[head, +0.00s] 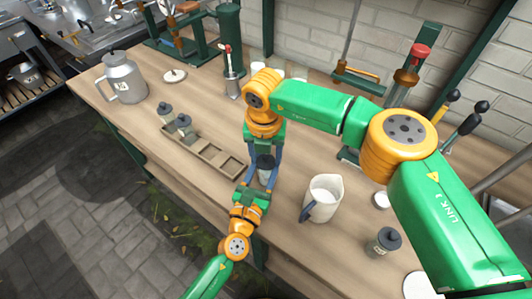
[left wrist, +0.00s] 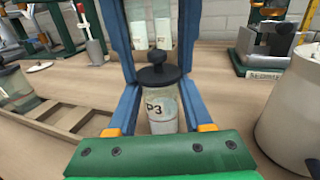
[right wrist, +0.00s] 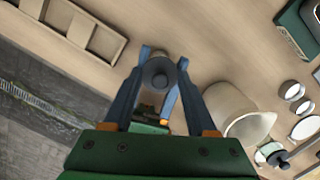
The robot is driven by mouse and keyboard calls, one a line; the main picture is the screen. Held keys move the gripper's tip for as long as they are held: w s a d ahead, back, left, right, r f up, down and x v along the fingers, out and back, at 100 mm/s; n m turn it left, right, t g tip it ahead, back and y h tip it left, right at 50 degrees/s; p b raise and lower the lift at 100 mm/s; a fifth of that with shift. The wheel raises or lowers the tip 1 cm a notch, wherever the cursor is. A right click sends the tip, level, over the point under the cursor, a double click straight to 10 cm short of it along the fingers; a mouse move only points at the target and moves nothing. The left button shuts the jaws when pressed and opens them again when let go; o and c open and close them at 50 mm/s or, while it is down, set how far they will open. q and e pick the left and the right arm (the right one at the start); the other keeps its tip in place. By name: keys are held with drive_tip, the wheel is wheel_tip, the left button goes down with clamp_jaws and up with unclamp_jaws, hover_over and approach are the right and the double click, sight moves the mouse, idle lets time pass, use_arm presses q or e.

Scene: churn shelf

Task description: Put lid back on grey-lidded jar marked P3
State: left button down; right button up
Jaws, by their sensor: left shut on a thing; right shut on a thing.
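The jar marked P3 (left wrist: 162,112) stands upright, clear glass with pale contents, in the left wrist view. My left gripper (left wrist: 158,98) is shut around its body from the near side. The dark grey lid (left wrist: 158,75) with its knob sits level at the top of the jar and appears to touch the rim; whether it is fully seated I cannot tell. My right gripper (right wrist: 162,72) points down and is shut on the lid's knob. In the head view, the jar (head: 265,175) is partly hidden between both grippers.
A cream jug (head: 325,188) stands close on the right. Another grey-lidded jar (head: 383,243) is near the front right. A metal can (head: 122,80) stands far left.

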use_arm(q)
drive_tip(key=shift+s+d+r, duration=0.1)
drive_tip(key=shift+s, duration=0.05)
use_arm(e)
drive_tip(key=shift+s+d+f, duration=0.15)
drive_tip(key=shift+f, duration=0.15)
drive_tip(key=shift+r, duration=0.1)
drive_tip(key=shift+r, duration=0.25)
use_arm(q)
drive_tip(key=shift+w, duration=0.2)
use_arm(e)
drive_tip(key=shift+w+r, duration=0.15)
drive_tip(key=shift+w, duration=0.05)
drive_tip(key=shift+r, duration=0.25)
idle(0.4)
drive_tip(key=shift+s+f, duration=0.1)
drive_tip(key=shift+f, duration=0.4)
use_arm(q)
drive_tip(key=shift+s, duration=0.15)
use_arm(e)
drive_tip(key=shift+f, duration=0.25)
